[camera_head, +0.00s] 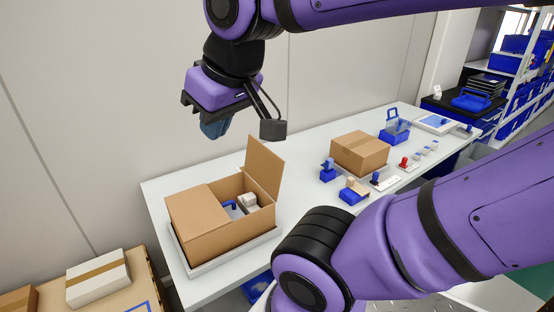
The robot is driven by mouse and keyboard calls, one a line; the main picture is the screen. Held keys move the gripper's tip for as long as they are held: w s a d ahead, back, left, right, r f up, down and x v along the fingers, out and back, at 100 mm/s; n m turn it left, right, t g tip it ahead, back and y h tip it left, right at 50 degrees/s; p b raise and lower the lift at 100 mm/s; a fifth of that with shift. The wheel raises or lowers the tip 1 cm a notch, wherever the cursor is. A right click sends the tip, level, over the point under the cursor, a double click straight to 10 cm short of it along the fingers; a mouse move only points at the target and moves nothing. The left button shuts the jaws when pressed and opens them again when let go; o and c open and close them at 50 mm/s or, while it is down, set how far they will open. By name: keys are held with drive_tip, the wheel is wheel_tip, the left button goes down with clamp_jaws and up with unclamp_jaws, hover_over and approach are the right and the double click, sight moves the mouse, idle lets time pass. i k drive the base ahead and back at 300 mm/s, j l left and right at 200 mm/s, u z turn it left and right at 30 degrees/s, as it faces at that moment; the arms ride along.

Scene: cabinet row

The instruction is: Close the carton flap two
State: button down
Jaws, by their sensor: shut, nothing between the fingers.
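An open brown carton (222,234) stands in a shallow grey tray (232,260) on the white table. Its left flap (197,211) lies about flat over the left part of the opening. Its right flap (264,167) stands upright at the right rear side. Which of them is flap two I cannot tell. Inside are a white box (248,201) and a blue item (230,205). My gripper (213,128) is above and behind the carton, apart from it and pointing down. It is shut and holds nothing; its fingertips are partly hidden by its own body.
A closed brown carton (360,152) sits farther right on the table (300,147), with blue stands and small parts around it. A white taped box (97,278) stands at the lower left. A wall rises behind. My own arm covers the lower right.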

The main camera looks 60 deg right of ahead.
sight(265, 168)
drive_tip(key=k+l+u, duration=0.1)
drive_tip(key=l, duration=0.45)
drive_tip(key=k+l+u, duration=0.15)
drive_tip(key=l, duration=0.4)
drive_tip(key=k+l+u, duration=0.1)
drive_tip(key=k+l, duration=0.2)
drive_tip(key=l, duration=0.25)
drive_tip(key=k+l+u, duration=0.1)
drive_tip(key=k+l, duration=0.15)
drive_tip(key=l, duration=0.25)
drive_tip(key=k+l+u, duration=0.15)
drive_tip(key=l, duration=0.35)
drive_tip(key=k+l+u, duration=0.1)
drive_tip(key=k+l, duration=0.3)
drive_tip(key=k+l+u, duration=0.1)
drive_tip(key=k+l, duration=0.15)
drive_tip(key=l, duration=0.25)
drive_tip(key=i+j+u, duration=0.25)
drive_tip(key=i+j, duration=0.2)
drive_tip(key=i, duration=0.15)
